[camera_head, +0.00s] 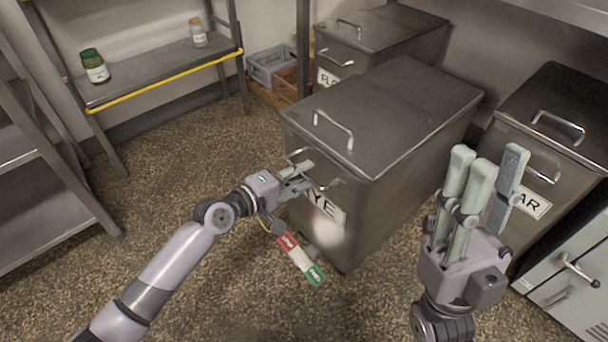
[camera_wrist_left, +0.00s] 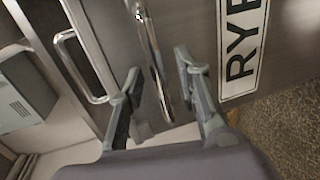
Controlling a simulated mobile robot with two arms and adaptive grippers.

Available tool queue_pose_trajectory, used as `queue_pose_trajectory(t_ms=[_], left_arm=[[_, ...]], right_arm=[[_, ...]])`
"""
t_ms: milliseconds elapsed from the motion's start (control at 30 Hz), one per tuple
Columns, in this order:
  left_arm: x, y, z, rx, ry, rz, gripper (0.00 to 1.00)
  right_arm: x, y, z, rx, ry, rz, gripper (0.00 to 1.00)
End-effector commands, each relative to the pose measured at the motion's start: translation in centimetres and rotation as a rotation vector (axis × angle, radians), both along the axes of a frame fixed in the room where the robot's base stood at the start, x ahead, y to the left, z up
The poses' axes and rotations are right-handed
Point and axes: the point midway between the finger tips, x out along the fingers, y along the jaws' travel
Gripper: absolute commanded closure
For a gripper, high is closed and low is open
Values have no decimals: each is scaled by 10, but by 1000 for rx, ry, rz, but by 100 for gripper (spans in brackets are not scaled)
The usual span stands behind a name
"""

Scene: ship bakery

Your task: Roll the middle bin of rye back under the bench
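The middle bin, a steel box with a closed lid (camera_head: 395,105) and a RYE label (camera_head: 322,211), stands further out than the bins on either side. My left gripper (camera_head: 300,178) is at its front, by the front handle (camera_head: 332,184). In the left wrist view, my left gripper (camera_wrist_left: 158,92) is open, with a finger on each side of the front handle (camera_wrist_left: 150,55); contact cannot be told. The RYE label also shows there (camera_wrist_left: 243,48). My right gripper (camera_head: 482,190) is open, empty and raised, right of the bin.
A bin with a label starting FL (camera_head: 375,28) stands behind, and one with a label ending AR (camera_head: 555,110) at right. Crates (camera_head: 272,65) are at the back. A shelf rack (camera_head: 165,68) with two jars is at left. The floor (camera_head: 190,150) before the bin is clear.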

Motion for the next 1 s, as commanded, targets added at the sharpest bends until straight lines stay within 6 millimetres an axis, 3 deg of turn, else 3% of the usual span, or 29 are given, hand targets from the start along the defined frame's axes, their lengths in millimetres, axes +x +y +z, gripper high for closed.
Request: queue_pose_trajectory(t_ms=[533,1000], left_arm=[[7,-8,-2,1,0,-1,69],[7,-7,-2,1,0,-1,99]], right_arm=[[-12,-3,2,20,-63,3,70],[-12,-3,1,20,-61,4,70]])
